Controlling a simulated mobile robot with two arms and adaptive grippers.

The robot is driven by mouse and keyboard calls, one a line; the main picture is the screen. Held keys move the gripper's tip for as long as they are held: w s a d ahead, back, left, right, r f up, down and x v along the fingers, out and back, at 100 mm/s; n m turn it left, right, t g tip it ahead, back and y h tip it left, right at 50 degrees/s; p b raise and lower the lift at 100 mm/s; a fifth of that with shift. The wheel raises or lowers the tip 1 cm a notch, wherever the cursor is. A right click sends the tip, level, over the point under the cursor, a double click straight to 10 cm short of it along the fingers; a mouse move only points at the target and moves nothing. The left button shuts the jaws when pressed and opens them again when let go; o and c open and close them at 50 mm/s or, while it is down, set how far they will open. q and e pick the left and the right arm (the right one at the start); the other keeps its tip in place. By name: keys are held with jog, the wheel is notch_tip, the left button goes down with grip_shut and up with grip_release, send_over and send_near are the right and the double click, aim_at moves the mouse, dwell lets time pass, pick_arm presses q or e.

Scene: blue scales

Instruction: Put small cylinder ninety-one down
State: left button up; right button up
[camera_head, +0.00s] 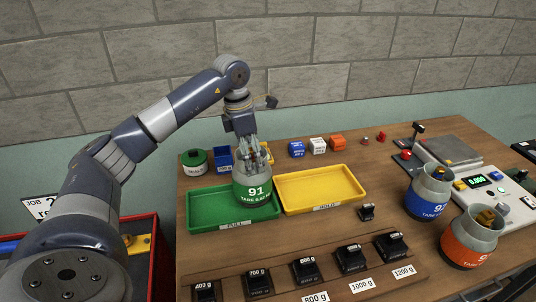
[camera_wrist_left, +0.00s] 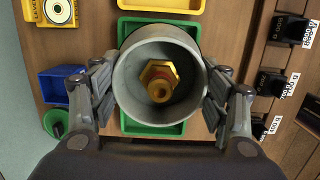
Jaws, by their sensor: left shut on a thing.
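Small cylinder 91 (camera_head: 258,194), grey with a green band, is upright over the right part of the green tray (camera_head: 205,213). My left gripper (camera_head: 254,158) comes down from above and is shut around its collar. In the left wrist view the cylinder's round grey collar (camera_wrist_left: 127,98) sits between both fingers, with a brass valve (camera_wrist_left: 160,80) inside. The green tray shows behind it in the left wrist view (camera_wrist_left: 150,130). I cannot tell whether the cylinder's base touches the tray floor. My right gripper is not in view.
A yellow tray (camera_head: 320,188) stands just right of the green one. A blue cylinder (camera_head: 428,193) and an orange cylinder (camera_head: 470,238) stand near the scale (camera_head: 490,185) at right. Several black weights (camera_head: 305,270) line the front. A blue bin (camera_head: 222,159) stands behind.

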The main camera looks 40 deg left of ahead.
pick_arm(q)
jog(key=shift+a, duration=0.35)
notch_tip(320, 180, down, 3)
jog(key=shift+r+p, duration=0.15)
jog(key=shift+p, duration=0.6)
jog(key=shift+f, duration=0.45)
jog(key=o, duration=2.1)
jog(key=shift+s+d, duration=0.1)
